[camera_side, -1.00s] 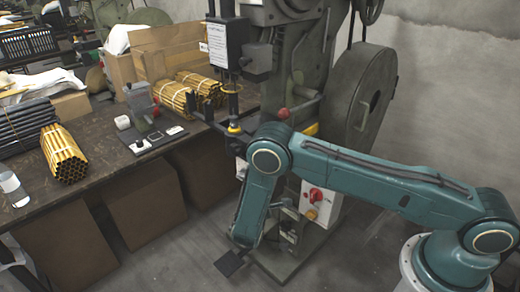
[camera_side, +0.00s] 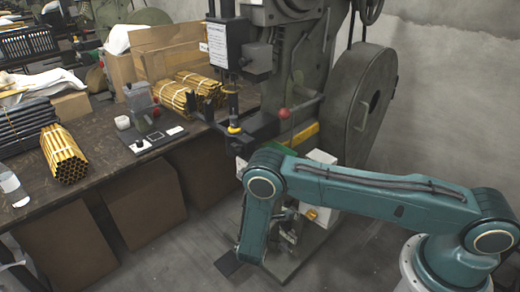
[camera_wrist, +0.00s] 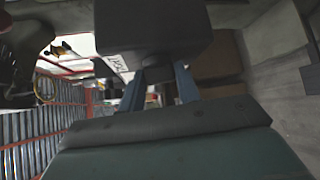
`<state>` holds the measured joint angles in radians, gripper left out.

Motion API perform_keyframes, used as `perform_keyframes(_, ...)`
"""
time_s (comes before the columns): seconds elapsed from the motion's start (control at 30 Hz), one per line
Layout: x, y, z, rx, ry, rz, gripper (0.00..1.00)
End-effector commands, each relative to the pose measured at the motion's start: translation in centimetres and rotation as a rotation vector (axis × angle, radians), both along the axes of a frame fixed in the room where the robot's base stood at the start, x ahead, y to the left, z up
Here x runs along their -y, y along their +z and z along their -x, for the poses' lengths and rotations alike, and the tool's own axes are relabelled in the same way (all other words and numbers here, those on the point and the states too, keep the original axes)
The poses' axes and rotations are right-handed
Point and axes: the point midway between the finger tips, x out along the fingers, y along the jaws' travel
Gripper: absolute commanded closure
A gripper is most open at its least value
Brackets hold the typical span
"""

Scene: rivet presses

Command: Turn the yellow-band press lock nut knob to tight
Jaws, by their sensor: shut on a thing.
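The press (camera_side: 290,75) stands behind my arm, with a yellow ring (camera_side: 234,129) low on its ram and a yellow strip (camera_side: 305,133) on its body. In the wrist view my gripper's two bluish fingers (camera_wrist: 164,85) reach up to a dark block, which I take to be the lock nut knob (camera_wrist: 150,28). The fingers are shut on it. A white plate with dark letters (camera_wrist: 118,63) shows beside it. The contact and the knob's turn angle are hard to see.
A red ball knob (camera_side: 283,113) sticks out of the press. A white box with an orange button (camera_side: 312,213) is partly behind my arm. The workbench (camera_side: 105,160) at left holds bundled rods (camera_side: 64,155). A large flywheel cover (camera_side: 368,105) stands at right.

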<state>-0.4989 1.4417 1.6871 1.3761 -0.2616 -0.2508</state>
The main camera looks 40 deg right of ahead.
Motion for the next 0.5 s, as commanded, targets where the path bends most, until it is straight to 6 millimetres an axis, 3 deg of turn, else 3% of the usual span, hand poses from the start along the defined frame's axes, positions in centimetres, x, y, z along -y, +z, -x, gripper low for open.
perform_keyframes(0.03, -0.04, 0.01, 0.04, -0.001, 0.000, 0.001, 0.65)
perform_keyframes(0.13, -0.04, 0.01, 0.04, -0.001, 0.000, 0.001, 0.46)
perform_keyframes(0.5, -0.13, 0.02, 0.09, -0.002, 0.001, 0.000, 0.45)
